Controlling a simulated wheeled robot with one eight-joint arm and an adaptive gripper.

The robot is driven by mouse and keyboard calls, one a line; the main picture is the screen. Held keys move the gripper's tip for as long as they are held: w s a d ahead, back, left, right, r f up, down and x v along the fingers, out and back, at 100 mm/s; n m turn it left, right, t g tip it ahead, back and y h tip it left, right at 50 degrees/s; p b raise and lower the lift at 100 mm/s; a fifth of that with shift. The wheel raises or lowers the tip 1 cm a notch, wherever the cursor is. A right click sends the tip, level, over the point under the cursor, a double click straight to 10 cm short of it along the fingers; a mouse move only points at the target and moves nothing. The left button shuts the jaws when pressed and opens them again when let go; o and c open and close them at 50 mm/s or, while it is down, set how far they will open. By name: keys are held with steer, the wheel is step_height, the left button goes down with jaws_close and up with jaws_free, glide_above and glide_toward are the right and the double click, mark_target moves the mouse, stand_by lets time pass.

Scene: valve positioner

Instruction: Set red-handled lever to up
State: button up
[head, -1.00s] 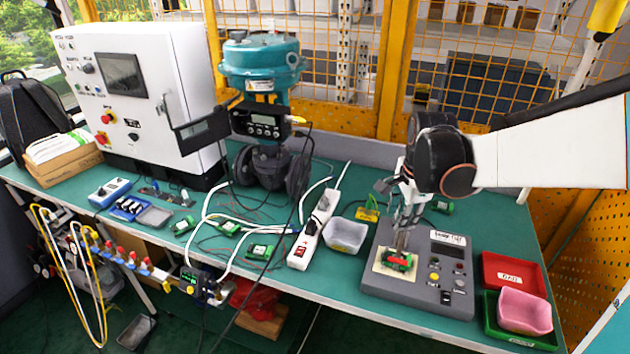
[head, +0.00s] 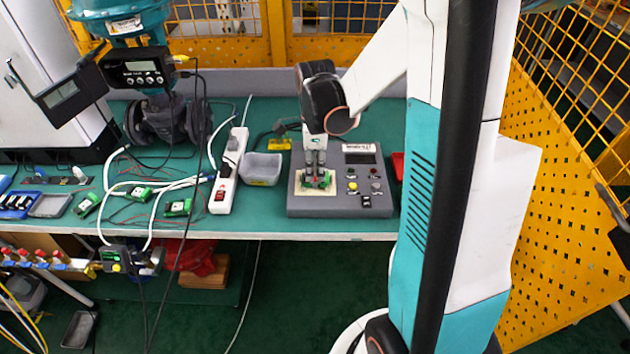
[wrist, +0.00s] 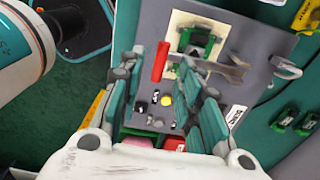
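The red-handled lever (wrist: 160,62) shows its straight red handle in the wrist view, beside a small green board (wrist: 197,43) on a cream plate. Metal clamp parts (wrist: 222,66) lie to the right. My gripper (wrist: 165,58) is open, with its fingers apart on either side of the red handle. I cannot tell whether a finger touches it. In the head view my gripper (head: 317,172) points down over the cream plate on the grey test box (head: 345,205). There the lever is mostly hidden by the fingers.
The box's display (head: 360,158) and buttons are right of my gripper. A red tray (head: 397,165) is partly hidden by my arm. Yellow fencing stands behind.

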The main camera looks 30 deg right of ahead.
mark_target(315, 168)
steer(key=shift+f+b, duration=0.6)
steer(key=shift+f, duration=1.7)
jaws_close()
